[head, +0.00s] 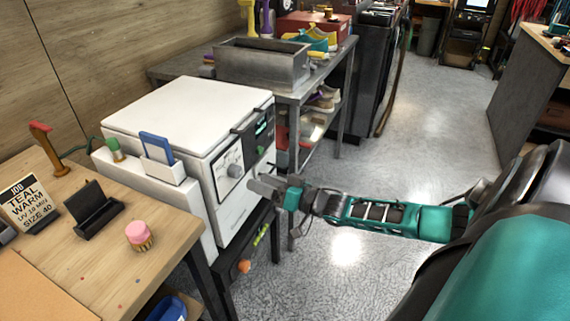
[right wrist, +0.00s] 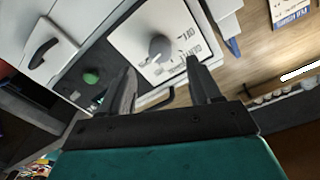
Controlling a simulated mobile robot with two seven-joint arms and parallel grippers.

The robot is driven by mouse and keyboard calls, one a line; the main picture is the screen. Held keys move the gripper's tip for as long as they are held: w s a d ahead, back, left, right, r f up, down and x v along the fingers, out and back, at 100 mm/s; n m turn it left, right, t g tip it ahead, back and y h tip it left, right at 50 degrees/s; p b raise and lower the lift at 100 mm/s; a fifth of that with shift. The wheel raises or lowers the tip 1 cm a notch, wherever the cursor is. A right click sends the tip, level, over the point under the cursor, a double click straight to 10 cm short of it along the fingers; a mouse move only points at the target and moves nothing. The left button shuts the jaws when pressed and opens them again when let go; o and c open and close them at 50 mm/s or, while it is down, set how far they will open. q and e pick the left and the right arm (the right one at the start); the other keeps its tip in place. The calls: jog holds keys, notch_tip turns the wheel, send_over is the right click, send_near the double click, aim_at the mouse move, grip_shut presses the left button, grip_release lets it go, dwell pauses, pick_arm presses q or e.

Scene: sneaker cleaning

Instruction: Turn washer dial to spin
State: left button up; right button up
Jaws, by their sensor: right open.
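The washer (head: 190,115) is a white box with a control panel on its front right side. Its dial (head: 234,170) is a round grey knob on a white plate with printed labels. In the right wrist view the dial (right wrist: 159,46) lies ahead of the fingers, apart from them; the labels are partly readable and its setting is unclear. A green button (right wrist: 91,77) sits on the dark panel beside the plate. My right gripper (head: 262,187) is open and empty, just in front of the panel; it also shows in the right wrist view (right wrist: 165,80). My left gripper is out of view.
A wooden table (head: 75,255) at left holds a pink-topped brush (head: 139,235), a black stand (head: 93,208) and a job card (head: 28,203). A metal basin (head: 262,65) stands behind the washer. The floor to the right is clear.

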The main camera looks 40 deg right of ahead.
jog(key=v, duration=0.6)
jog(key=shift+s, duration=0.2)
jog(key=shift+d, duration=0.1)
jog(key=s+a+f+n+g+h, duration=0.1)
jog(key=s+a+f+g, duration=0.1)
jog(key=a, duration=0.5)
jog(key=s+a+f+n+g+h, duration=0.1)
jog(key=s+a+f+g, duration=0.1)
jog(key=s+a+f, duration=0.2)
jog(key=s+a+f+n+g+h, duration=0.1)
jog(key=s+a+f+g+h, duration=0.1)
jog(key=s+a, duration=0.5)
jog(key=a+f, duration=0.1)
jog(key=a, duration=0.2)
jog(key=shift+s+a+n, duration=0.2)
jog(key=shift+a+n, duration=0.1)
jog(key=shift+n, duration=0.1)
jog(key=shift+f, duration=0.1)
jog(key=shift+c, duration=0.3)
